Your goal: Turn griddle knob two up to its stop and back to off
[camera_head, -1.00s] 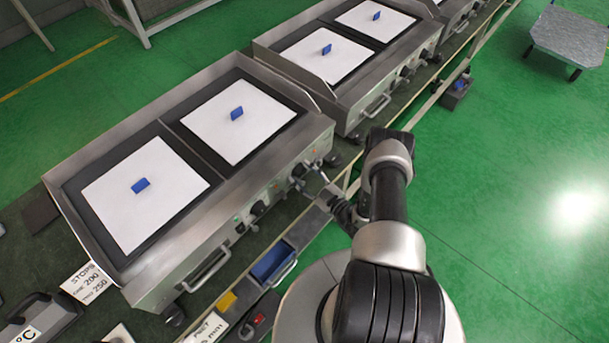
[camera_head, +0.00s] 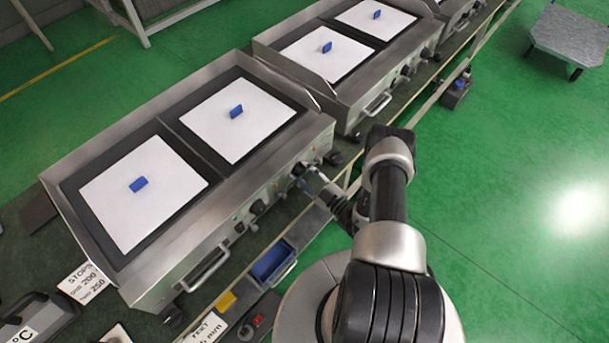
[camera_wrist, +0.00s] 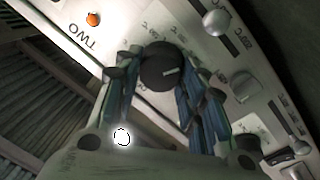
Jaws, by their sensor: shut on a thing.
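In the wrist view, the round black knob (camera_wrist: 160,72) with a pale line on its face sits on the metal panel (camera_wrist: 66,20) near the printed word TWO. My gripper (camera_wrist: 167,68) has its blue-and-black fingers on either side of this knob and is shut on it. In the head view, my gripper (camera_head: 309,177) is at the right end of the near griddle's front panel (camera_head: 284,186), where it hides most of the knob. Another black knob (camera_head: 259,207) is farther left on the same panel.
An orange lamp (camera_wrist: 93,19) and silver knobs (camera_wrist: 217,22) are around the gripper in the wrist view. The near griddle carries white sheets with blue blocks (camera_head: 236,111). A second griddle (camera_head: 345,95) stands behind it.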

